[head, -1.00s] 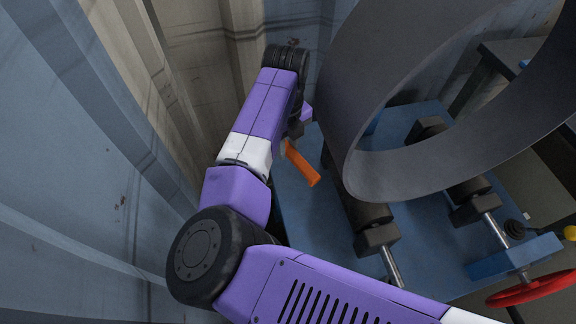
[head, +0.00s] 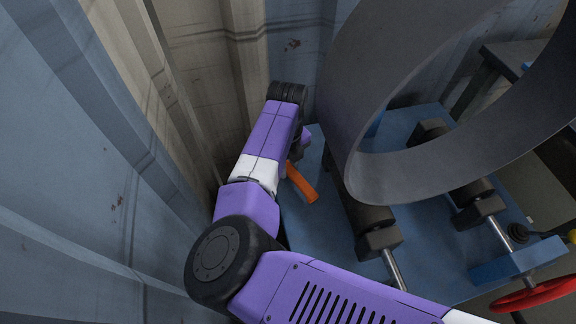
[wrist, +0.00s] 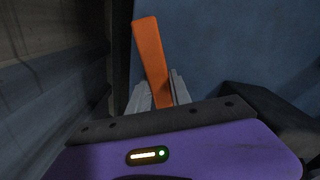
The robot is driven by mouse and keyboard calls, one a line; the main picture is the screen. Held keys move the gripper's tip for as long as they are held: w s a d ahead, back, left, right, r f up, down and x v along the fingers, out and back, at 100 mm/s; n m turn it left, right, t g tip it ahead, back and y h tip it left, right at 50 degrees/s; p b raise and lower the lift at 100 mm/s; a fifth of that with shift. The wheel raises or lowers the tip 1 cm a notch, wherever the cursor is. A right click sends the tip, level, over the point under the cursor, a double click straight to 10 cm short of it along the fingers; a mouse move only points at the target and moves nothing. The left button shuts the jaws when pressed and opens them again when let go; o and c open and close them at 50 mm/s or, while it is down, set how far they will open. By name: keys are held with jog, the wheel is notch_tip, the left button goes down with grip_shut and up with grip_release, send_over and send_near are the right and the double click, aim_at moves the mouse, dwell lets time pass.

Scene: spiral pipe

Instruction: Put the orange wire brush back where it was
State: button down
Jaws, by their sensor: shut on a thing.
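The orange wire brush (head: 302,186) shows its orange handle in the head view, beside my forearm and above or at the left edge of the blue platform (head: 428,255). In the wrist view the orange handle (wrist: 150,55) stands out between the two grey fingers of my gripper (wrist: 158,97), which are shut on it. My gripper is mostly hidden behind my arm in the head view. The brush's bristles do not show in either view. I cannot tell whether the brush touches the platform.
A large grey pipe ring (head: 347,120) stands on dark rollers (head: 378,237) to the right of my arm. A red handwheel (head: 530,296) is at lower right. A corrugated metal wall (head: 90,150) runs close along the left. The platform strip left of the rollers is partly bare.

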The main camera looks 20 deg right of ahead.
aim_at(288, 166)
jog(key=c, duration=1.2)
grip_release()
jog(key=shift+o, duration=0.2)
notch_tip(288, 166, up, 12)
jog(key=p, duration=0.1)
jog(key=shift+r, duration=0.15)
jog(key=shift+p, duration=0.4)
